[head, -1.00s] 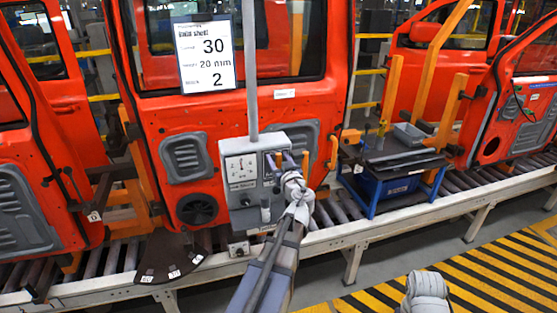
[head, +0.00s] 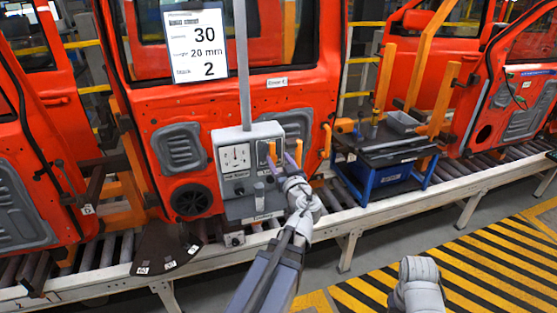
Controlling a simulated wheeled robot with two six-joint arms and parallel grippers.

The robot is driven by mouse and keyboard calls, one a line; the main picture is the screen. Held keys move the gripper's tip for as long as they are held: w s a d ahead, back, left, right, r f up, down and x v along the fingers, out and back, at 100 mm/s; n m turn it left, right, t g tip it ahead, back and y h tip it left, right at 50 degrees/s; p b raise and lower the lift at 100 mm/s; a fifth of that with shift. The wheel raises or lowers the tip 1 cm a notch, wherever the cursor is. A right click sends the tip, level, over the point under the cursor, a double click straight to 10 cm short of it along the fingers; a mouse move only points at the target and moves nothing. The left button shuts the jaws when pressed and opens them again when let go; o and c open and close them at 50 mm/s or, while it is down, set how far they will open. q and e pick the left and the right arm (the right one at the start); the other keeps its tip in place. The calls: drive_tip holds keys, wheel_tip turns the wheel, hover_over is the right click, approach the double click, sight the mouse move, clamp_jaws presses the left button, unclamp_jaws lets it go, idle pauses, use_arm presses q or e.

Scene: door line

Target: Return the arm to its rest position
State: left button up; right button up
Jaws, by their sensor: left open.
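My left gripper (head: 284,160) is in front of the right half of a grey control box (head: 236,158). Its two purple-grey fingers are apart, and nothing shows between them. The box has a white gauge panel, a knob and an orange part (head: 272,152) close by the fingertips; I cannot tell whether the fingers touch it. My left arm (head: 268,272) reaches up from the bottom middle. A grey rounded part of my right arm (head: 417,286) shows at the bottom right; the right gripper itself is not visible.
Red door shells (head: 170,110) stand along a roller conveyor (head: 330,222). A sign (head: 194,45) reads 30, 20 mm, 2. A blue-framed cart (head: 385,172) with a dark top and grey tray (head: 402,121) stands right of the box. Yellow-black striped floor (head: 470,262) lies at the lower right.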

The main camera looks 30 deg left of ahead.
use_arm(q)
drive_tip(key=s+d+f+m+g+h+b, duration=0.25)
drive_tip(key=d+f+b, duration=0.4)
drive_tip(key=f, duration=0.65)
drive_tip(key=s+d+f+m+g+h+b, duration=0.25)
drive_tip(key=s+d+f+g+b, duration=0.2)
drive_tip(key=d+f, duration=0.6)
drive_tip(key=s+d+f+m+g+h+b, duration=0.2)
drive_tip(key=s+d+f+m+h+b, duration=0.1)
drive_tip(key=s+d+f, duration=0.3)
drive_tip(key=s+d+f+m+g+h+b, duration=0.2)
drive_tip(key=s+d+f+m+h+b, duration=0.2)
drive_tip(key=d+f, duration=0.7)
drive_tip(key=s+f+m+b, duration=0.1)
drive_tip(key=s+m, duration=0.1)
drive_tip(key=shift+s+g+h+b, duration=0.3)
drive_tip(key=shift+s+g+b, duration=0.05)
drive_tip(key=shift+g, duration=0.05)
